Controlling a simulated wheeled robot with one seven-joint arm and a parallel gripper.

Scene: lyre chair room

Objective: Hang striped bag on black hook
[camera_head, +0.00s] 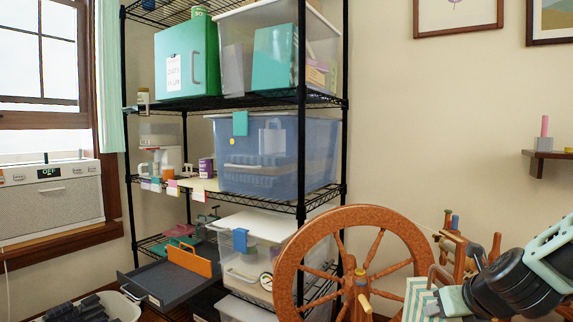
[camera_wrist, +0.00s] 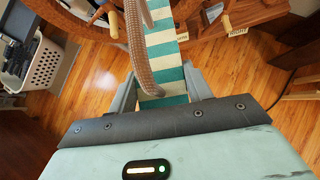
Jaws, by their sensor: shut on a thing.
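The striped bag (camera_wrist: 164,47), green and white, lies between the two fingers of my gripper (camera_wrist: 161,92) in the wrist view. The gripper is shut on it. A brown braided handle (camera_wrist: 135,42) loops up from the bag toward the camera. In the head view, a striped corner of the bag (camera_head: 418,300) shows at the bottom right beside my gripper (camera_head: 438,300), to the right of the large wooden wheel. Most of the bag is cut off there. I cannot make out a black hook in either view.
A wooden spinning wheel (camera_head: 290,262) stands close left of my gripper. A black wire shelf (camera_head: 301,160) with bins is behind it. A white basket (camera_wrist: 45,72) stands on the wooden floor (camera_wrist: 90,85).

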